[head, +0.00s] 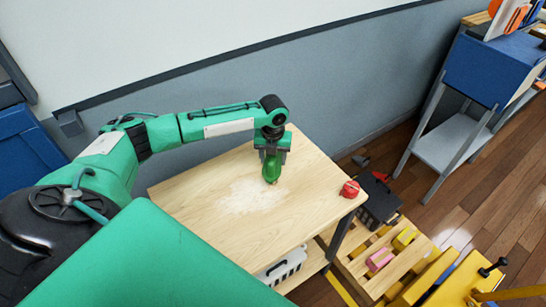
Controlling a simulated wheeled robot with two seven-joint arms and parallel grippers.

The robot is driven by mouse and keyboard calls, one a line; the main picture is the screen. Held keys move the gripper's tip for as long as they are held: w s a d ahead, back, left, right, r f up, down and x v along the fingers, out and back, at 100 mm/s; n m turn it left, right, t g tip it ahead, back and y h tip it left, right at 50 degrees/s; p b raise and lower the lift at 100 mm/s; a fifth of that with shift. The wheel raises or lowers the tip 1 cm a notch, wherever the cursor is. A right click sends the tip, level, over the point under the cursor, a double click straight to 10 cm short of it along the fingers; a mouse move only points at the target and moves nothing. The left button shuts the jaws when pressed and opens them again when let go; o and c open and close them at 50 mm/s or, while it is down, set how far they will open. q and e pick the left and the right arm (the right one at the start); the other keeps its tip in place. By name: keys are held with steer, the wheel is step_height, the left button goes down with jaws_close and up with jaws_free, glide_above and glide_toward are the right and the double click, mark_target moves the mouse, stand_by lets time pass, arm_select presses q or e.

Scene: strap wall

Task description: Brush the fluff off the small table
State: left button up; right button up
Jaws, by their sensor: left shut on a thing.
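The small table (220,220) has a light wooden top and stands against the grey wall. A pale patch of fluff (250,196) lies on the middle of its top. My left gripper (271,168) points down over the table, at the upper right edge of the fluff. It is shut on a green thing (271,172), probably a brush, whose lower end is at or just above the tabletop. The gripper hides most of that thing, and I cannot tell if it touches the table. My right gripper is not in view.
A small red object (350,189) sits near the table's right corner. A white basket (283,267) is on the shelf below. A wooden pallet with coloured blocks (380,260) and a yellow frame (455,285) stand at the lower right. A blue stand (490,70) is farther right.

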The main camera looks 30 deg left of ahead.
arm_select(q)
steer(key=shift+f+b, duration=0.3)
steer(key=shift+f, duration=0.7)
stand_by(0.3)
